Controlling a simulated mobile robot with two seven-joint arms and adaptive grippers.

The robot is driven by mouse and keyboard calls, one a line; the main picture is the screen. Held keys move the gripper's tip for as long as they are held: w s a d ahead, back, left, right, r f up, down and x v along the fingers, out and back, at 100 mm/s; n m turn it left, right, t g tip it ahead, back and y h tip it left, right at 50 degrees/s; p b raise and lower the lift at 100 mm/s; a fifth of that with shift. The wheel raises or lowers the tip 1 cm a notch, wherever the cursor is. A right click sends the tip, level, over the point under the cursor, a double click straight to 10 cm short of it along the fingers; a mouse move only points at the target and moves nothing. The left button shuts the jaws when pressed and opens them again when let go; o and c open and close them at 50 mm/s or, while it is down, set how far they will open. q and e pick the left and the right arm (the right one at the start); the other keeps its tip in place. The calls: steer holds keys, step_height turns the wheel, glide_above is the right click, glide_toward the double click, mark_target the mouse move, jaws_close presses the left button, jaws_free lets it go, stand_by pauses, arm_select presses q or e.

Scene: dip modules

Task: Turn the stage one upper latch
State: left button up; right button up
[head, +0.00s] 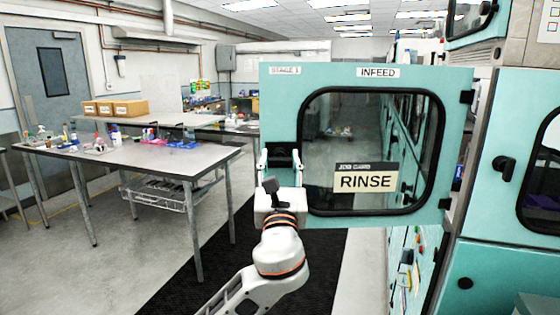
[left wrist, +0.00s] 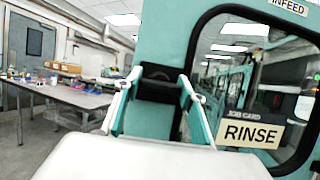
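A teal door (head: 360,82) labelled STAGE 1 and INFEED stands in front of me, swung out from the machine on hinges at its right edge. A black latch (head: 283,155) sits on its left side below the STAGE 1 label; it also shows in the left wrist view (left wrist: 158,84). My left gripper (head: 281,158) is open, with one white finger on each side of the latch. The left wrist view shows my fingers (left wrist: 158,92) spread around it; contact is unclear, and the latch's lower part is hidden. My right gripper is in neither view.
The door has a dark-framed window with a RINSE job card (head: 363,181). Teal machine panels (head: 490,235) with another black latch (head: 505,168) stand close on the right. A grey workbench (head: 140,155) with small items is at left. A black mat (head: 180,290) covers the floor.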

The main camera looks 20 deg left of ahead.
arm_select(q)
steer(key=o, duration=0.4)
steer(key=shift+s, duration=0.1)
steer(key=v, duration=1.2)
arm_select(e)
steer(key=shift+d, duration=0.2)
